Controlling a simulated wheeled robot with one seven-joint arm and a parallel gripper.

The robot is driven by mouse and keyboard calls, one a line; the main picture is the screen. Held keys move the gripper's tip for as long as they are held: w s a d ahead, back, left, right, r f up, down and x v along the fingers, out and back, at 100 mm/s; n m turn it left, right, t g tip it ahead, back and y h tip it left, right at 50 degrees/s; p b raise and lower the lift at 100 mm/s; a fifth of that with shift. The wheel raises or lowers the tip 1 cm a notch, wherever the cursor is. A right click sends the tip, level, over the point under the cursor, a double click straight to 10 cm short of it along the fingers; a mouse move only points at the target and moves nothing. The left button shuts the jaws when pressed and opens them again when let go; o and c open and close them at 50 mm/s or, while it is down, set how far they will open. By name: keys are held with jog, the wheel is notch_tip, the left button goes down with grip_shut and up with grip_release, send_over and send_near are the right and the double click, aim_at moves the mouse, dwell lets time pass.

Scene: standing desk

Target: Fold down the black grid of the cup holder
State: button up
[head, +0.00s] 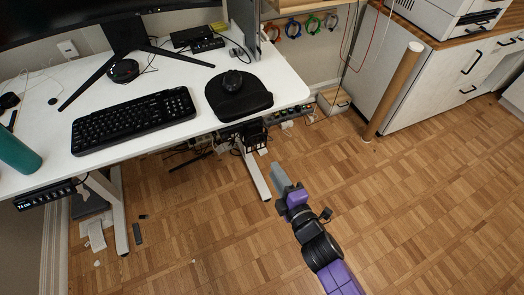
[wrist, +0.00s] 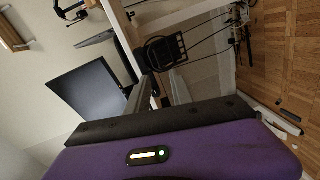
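The black cup holder (head: 251,134) hangs at the right end of the white desk, just below the desktop edge. In the wrist view a black frame-like part (wrist: 161,52), which looks like the same holder, sits at the upper middle beside the desk edge. Its grid is too small to make out clearly. My gripper (head: 280,177) is over the floor in front of the desk, below and to the right of the holder and apart from it. Its grey fingers point up toward the desk. They overlap in the head view, so their opening does not show. I see nothing held.
The desk (head: 170,80) carries a keyboard (head: 134,119), a mouse on a black pad (head: 238,94) and a green bottle (head: 16,153). A desk leg (head: 254,172) and cables are below the holder. The floor around my arm is clear.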

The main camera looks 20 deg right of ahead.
jog(key=n, duration=0.1)
send_near(258, 145)
jog(key=w+r, duration=0.3)
jog(key=w, duration=0.2)
jog(key=shift+w+a+r+b, duration=0.15)
jog(key=shift+a+b, duration=0.15)
jog(key=shift+b, duration=0.1)
jog(key=shift+c, duration=0.5)
grip_shut()
dwell(0.5)
